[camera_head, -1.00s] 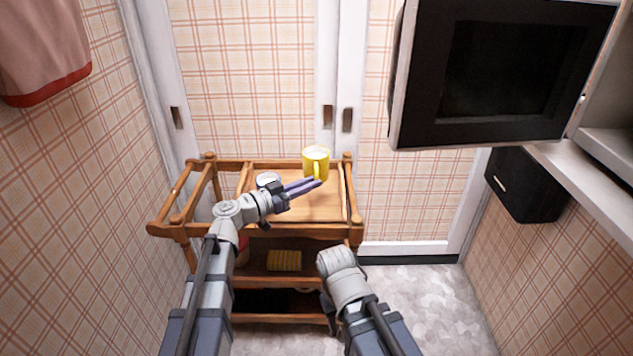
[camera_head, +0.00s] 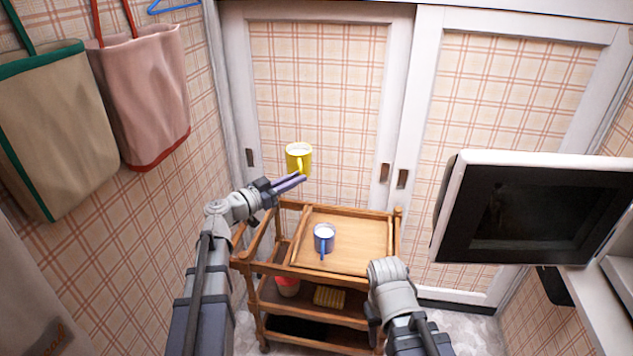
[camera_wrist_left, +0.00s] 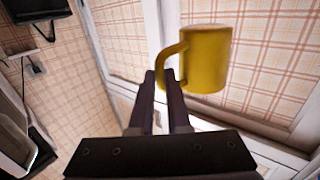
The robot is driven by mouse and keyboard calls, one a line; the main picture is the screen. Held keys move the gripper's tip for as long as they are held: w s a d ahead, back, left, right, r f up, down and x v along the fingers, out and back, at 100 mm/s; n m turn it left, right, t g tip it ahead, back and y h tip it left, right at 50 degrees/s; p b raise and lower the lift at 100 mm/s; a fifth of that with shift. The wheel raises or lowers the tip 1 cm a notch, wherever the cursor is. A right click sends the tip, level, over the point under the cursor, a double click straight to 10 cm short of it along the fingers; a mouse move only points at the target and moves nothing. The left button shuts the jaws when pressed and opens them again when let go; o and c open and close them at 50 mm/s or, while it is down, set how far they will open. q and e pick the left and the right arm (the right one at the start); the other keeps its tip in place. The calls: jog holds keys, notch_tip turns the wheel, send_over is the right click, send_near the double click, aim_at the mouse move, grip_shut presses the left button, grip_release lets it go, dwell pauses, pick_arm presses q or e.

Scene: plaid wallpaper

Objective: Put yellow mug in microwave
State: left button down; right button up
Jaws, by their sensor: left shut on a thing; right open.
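The yellow mug (camera_head: 298,160) is upright in the air, above and behind the left part of the wooden cart. My left gripper (camera_head: 291,183) is shut on its handle, and the left wrist view shows the handle between the fingertips (camera_wrist_left: 161,82) with the mug body (camera_wrist_left: 207,60) beyond and to the right. The microwave (camera_head: 540,208) is at the right, with its dark-windowed door swung out toward the cart; its inside is not visible. My right gripper (camera_head: 373,316) is low at the cart's front right, mostly hidden by its own arm, and holds nothing that I can see.
A blue mug (camera_head: 324,239) stands on the top of the wooden cart (camera_head: 365,240). A yellow item (camera_head: 329,296) and a red-and-white container (camera_head: 288,286) are on the shelf below. Bags (camera_head: 145,95) hang on the left wall. Sliding doors (camera_head: 318,100) stand behind.

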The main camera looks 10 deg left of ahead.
pick_arm(q)
jog(key=s+a+r+n+t+y+p, duration=0.2)
jog(key=s+a+r+y+p, duration=0.1)
jog(key=a+r+p, duration=1)
notch_tip(320, 180, up, 2)
jog(key=shift+a+r+n+p, duration=0.25)
jog(key=shift+a+n+p, duration=0.1)
jog(key=shift+a, duration=0.1)
jog(key=shift+d, duration=0.1)
